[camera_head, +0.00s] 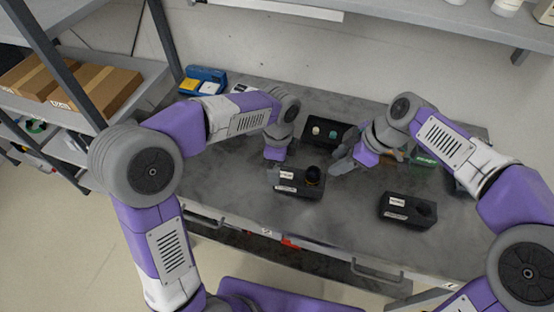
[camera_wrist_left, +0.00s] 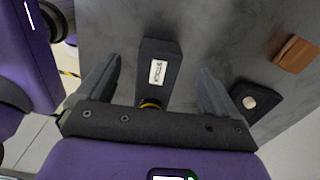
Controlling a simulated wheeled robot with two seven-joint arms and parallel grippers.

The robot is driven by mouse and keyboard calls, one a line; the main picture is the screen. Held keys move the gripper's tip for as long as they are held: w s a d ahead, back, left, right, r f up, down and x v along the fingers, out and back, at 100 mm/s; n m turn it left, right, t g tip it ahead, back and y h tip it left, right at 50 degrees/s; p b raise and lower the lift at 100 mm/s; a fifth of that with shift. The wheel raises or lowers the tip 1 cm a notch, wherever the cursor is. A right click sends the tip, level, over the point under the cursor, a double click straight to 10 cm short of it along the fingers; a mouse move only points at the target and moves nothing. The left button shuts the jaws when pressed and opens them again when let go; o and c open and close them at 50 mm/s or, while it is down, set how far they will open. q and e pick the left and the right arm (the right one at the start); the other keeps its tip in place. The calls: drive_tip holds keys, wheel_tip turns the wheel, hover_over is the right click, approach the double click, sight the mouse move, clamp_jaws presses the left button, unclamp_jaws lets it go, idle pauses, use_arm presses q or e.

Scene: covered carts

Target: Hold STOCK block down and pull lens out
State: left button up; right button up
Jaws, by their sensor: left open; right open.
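The black STOCK block (camera_head: 288,183) lies on the grey table, with the dark round lens (camera_head: 314,174) standing in its right end. In the left wrist view the STOCK block (camera_wrist_left: 157,50) shows between the spread fingers of my left gripper (camera_wrist_left: 160,75). The lens, with a yellow ring (camera_wrist_left: 151,104), is partly hidden by the gripper body there. In the head view my left gripper (camera_head: 274,161) is just behind the block's left part; contact cannot be told. My right gripper (camera_head: 345,163) is open and empty, behind and to the right of the lens.
A second black labelled block (camera_head: 400,208) with a round hollow stands at the right front. A black holder (camera_head: 328,131) with two pale round pieces is behind. A blue bin (camera_head: 203,79) stands at the back left.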

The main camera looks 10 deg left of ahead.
use_arm(q)
wheel_tip(320, 180, down, 7)
drive_tip(key=shift+a, duration=0.1)
idle(0.3)
